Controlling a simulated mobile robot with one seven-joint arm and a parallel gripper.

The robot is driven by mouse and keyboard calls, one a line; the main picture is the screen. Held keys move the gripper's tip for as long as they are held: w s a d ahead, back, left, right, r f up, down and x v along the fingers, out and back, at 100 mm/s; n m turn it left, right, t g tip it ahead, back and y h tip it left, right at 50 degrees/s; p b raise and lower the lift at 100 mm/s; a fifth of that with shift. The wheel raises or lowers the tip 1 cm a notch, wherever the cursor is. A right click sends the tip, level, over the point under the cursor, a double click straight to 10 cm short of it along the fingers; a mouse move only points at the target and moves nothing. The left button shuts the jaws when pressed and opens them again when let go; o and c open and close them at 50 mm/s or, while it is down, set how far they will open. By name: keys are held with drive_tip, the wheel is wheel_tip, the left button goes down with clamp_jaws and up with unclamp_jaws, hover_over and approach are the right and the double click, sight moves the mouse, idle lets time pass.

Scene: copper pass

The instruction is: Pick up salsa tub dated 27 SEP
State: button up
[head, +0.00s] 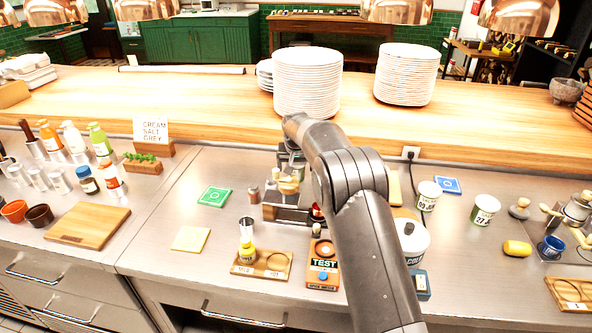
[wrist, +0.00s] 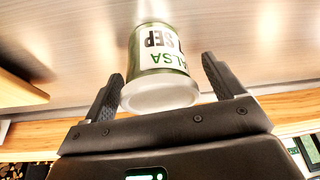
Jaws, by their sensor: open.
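In the wrist view, a salsa tub (wrist: 160,60) with a white lid and a green and white label sits between the fingers of my gripper (wrist: 161,70). Its print is upside down there; "ALSA" and "SEP" can be read, while the day number is partly turned out of sight. My gripper is open, with one finger on each side of the tub, and I see no clear contact. In the head view my arm hides most of my gripper, and I cannot make out this tub there.
In the head view, two other white tubs stand right of my arm: one (head: 428,196) appears dated 09 JUN, one (head: 485,210) shows 27 with the month unclear. A white lidded pot (head: 412,243) and an orange TEST box (head: 323,264) are near my arm. Plate stacks (head: 308,85) stand behind.

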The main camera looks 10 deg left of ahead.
drive_tip(key=c, duration=1)
drive_tip(key=shift+c, duration=0.5)
drive_tip(key=shift+r, duration=0.15)
